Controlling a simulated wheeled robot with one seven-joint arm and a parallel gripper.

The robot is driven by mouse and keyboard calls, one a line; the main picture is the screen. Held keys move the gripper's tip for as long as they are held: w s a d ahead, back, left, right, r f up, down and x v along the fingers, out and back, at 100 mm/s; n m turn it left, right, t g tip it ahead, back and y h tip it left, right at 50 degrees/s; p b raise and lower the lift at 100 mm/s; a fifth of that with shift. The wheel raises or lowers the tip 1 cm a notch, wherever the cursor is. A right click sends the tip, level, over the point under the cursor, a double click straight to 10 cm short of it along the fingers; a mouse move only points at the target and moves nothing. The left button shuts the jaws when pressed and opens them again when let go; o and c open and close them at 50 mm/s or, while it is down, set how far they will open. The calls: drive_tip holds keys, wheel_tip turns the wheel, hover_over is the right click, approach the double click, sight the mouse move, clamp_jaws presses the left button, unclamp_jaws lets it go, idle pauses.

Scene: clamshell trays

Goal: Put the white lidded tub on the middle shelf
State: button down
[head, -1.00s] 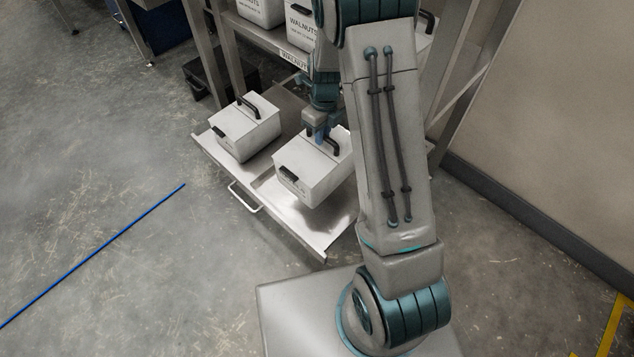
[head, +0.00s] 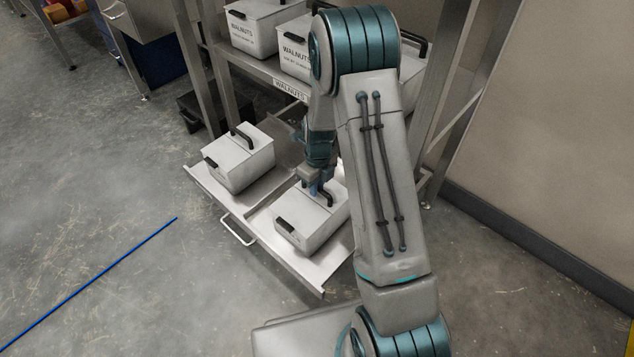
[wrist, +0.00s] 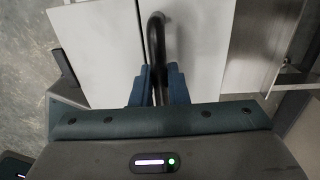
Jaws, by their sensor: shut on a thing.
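The white lidded tub (head: 305,228) has a black handle on its lid and a black grip on its front. It is over the right half of a pulled-out metal shelf (head: 258,232). I cannot tell whether its base touches the shelf. My gripper (head: 322,190) is above the tub and shut on the lid handle. In the wrist view, the blue fingers (wrist: 159,88) close around the black handle (wrist: 155,42), with the white lid (wrist: 190,45) beneath. My arm hides part of the tub's right side.
A similar white tub (head: 232,168) stands on the left half of the pulled-out shelf. Tubs marked WALNUTS (head: 293,58) stand on the shelf above. Metal rack posts (head: 192,60) flank the shelf. A blue line (head: 90,285) marks the open floor at left.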

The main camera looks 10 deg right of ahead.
drive_tip(key=c, duration=1.4)
unclamp_jaws()
drive_tip(key=s+r+n+p, duration=0.2)
drive_tip(key=s+r+n, duration=0.15)
drive_tip(key=r, duration=0.65)
drive_tip(key=s+r+n+p, duration=0.25)
drive_tip(key=r+n, duration=0.25)
drive_tip(key=r, duration=0.5)
drive_tip(key=s+r+n, duration=0.4)
drive_tip(key=s+n, duration=0.4)
drive_tip(key=n, duration=0.2)
drive_tip(key=s+r+n+t, duration=0.1)
drive_tip(key=s+r+n, duration=0.3)
drive_tip(key=s+n, duration=0.4)
drive_tip(key=n, duration=0.3)
drive_tip(key=shift+s+a, duration=0.2)
drive_tip(key=shift+s, duration=0.05)
